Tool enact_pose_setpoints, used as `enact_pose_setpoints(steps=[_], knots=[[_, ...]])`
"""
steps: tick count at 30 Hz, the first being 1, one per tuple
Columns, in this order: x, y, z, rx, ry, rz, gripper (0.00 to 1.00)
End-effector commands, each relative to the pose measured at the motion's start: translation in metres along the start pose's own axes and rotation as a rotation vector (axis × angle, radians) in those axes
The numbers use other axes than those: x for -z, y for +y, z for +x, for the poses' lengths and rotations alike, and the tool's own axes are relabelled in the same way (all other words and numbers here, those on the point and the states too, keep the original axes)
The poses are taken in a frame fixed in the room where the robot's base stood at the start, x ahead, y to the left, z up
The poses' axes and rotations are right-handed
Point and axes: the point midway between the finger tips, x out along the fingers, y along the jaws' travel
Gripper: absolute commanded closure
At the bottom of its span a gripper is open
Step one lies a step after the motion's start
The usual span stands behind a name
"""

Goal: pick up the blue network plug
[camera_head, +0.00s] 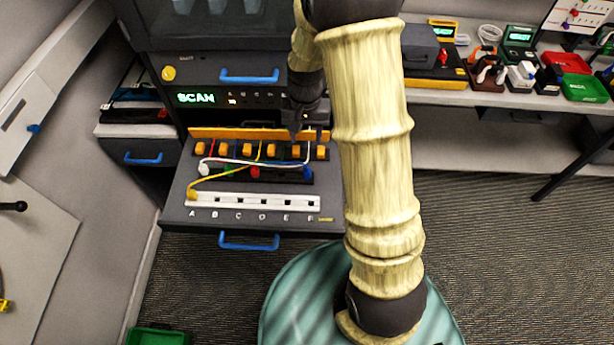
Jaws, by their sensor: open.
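The blue network plug (308,173) sits at the right end of a dark row in the pulled-out drawer. A red plug (256,173) and a white plug (205,169) are in the same row to its left. A yellow plug (192,194) is at the left end of the white socket strip (270,203), by letter A. My gripper (296,136) is dark, points down and is over the back of the drawer, behind and slightly left of the blue plug. It appears empty; its fingertips are small and dark against the rack.
Several orange blocks (272,150) with crossing cables line the drawer's back. The drawer has a blue handle (249,241). A lit SCAN panel (196,98) is above it. My arm hides the area right of the drawer. A side bench (470,97) holds several devices.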

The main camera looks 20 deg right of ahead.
Motion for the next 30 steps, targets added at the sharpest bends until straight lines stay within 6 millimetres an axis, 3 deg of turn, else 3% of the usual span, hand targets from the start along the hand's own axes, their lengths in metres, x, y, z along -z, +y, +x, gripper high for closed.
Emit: enact_pose_setpoints(steps=[11,30], knots=[[0.0,0.0,0.004,-0.001,-0.003,0.001,0.53],[-0.001,0.001,0.098,-0.001,-0.004,0.001,0.53]])
